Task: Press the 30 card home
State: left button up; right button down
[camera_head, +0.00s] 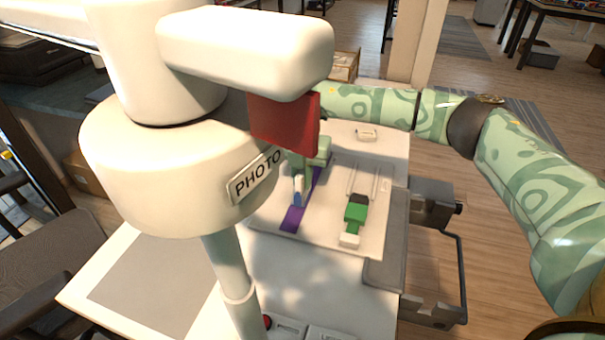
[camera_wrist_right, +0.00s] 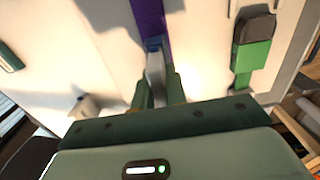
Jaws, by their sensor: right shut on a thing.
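My right gripper (camera_head: 301,178) reaches down over the white board (camera_head: 330,235), partly hidden behind the white housing marked PHOTO. It is shut on a slim grey piece with a blue end; this piece (camera_wrist_right: 155,66) shows between the fingers in the wrist view. A purple strip (camera_head: 292,219) lies on the board at the piece's blue end; it also shows in the wrist view (camera_wrist_right: 150,18). Whether they touch is unclear. I can read no 30 on any card, so I cannot tell which thing is the 30 card. My left gripper is not in view.
The PHOTO housing (camera_head: 165,165) and its pole block much of the left. A red block (camera_head: 284,122) is beside it. A green block with a dark end (camera_head: 355,213) stands right of the strip. A grey frame (camera_head: 432,208) edges the table.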

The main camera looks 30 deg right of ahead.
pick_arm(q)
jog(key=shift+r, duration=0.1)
pick_arm(e)
jog(key=shift+f, duration=0.1)
jog(key=c, duration=1)
grip_release()
pick_arm(q)
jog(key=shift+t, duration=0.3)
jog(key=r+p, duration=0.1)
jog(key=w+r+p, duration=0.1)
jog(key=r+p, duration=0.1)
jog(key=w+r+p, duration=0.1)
jog(key=p, duration=0.1)
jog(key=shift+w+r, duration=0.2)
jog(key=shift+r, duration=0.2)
pick_arm(e)
notch_tip(320, 180, up, 6)
jog(key=shift+r, duration=0.1)
